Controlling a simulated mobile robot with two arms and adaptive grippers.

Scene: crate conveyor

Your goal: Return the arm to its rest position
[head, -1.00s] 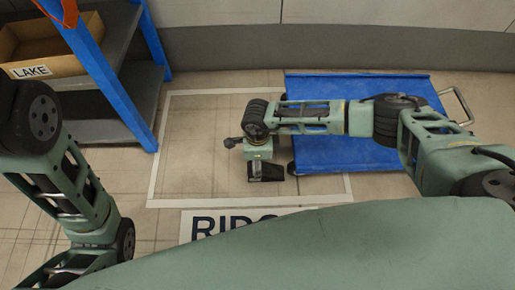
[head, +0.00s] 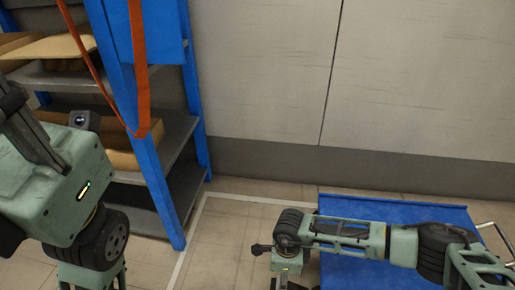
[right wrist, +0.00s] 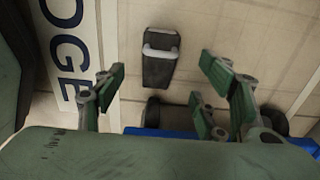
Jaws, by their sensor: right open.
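My right arm (head: 350,238) reaches in from the lower right in the head view, above the blue cart (head: 390,209). Its wrist points down at the bottom edge, where the picture cuts off most of the gripper. In the right wrist view my right gripper (right wrist: 161,78) is open, with its green finger pads wide apart and nothing gripped. My left arm stands at the left edge of the head view, its green wrist (head: 55,180) raised in front of the shelf rack. Only dark parts of the left gripper (head: 28,130) show; its jaws cannot be made out.
The blue shelf rack (head: 160,170) holds brown boxes (head: 121,152) close behind my left arm. An orange strap (head: 137,70) hangs there. A dark block (right wrist: 159,65) with a grey bar appears below the right gripper. White lines mark open floor between rack and cart.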

